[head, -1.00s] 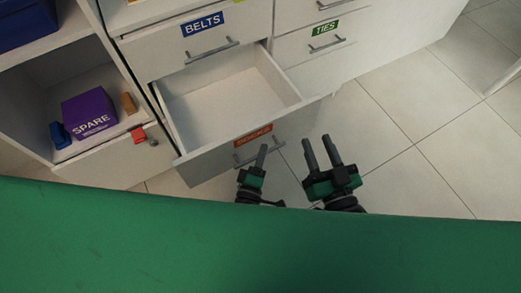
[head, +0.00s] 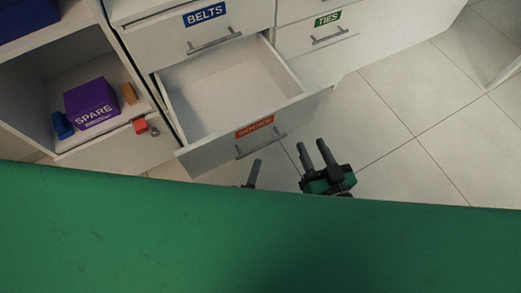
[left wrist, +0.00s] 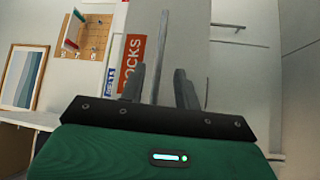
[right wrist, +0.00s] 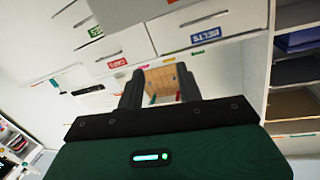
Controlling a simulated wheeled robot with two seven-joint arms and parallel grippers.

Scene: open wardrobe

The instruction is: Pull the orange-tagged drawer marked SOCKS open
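The SOCKS drawer (head: 215,150) with its orange tag (head: 255,127) stands pulled out below the BELTS drawer, its empty inside showing. Its grey bar handle (head: 260,145) is on the front; in the left wrist view the bar (left wrist: 178,60) appears between my fingers beside the orange tag (left wrist: 132,62). My left gripper (head: 253,172) is just below the handle in the head view and looks apart from it; its fingers are spread in the left wrist view (left wrist: 160,88). My right gripper (head: 318,155) is open and empty, right of the drawer.
The closed BELTS drawer (head: 200,40) is above, and the TIES drawer (head: 315,40) is to the right. A purple SPARE box (head: 92,103) sits in the left cubby. Tiled floor (head: 410,110) is clear at right. A green surface (head: 250,240) fills the lower head view.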

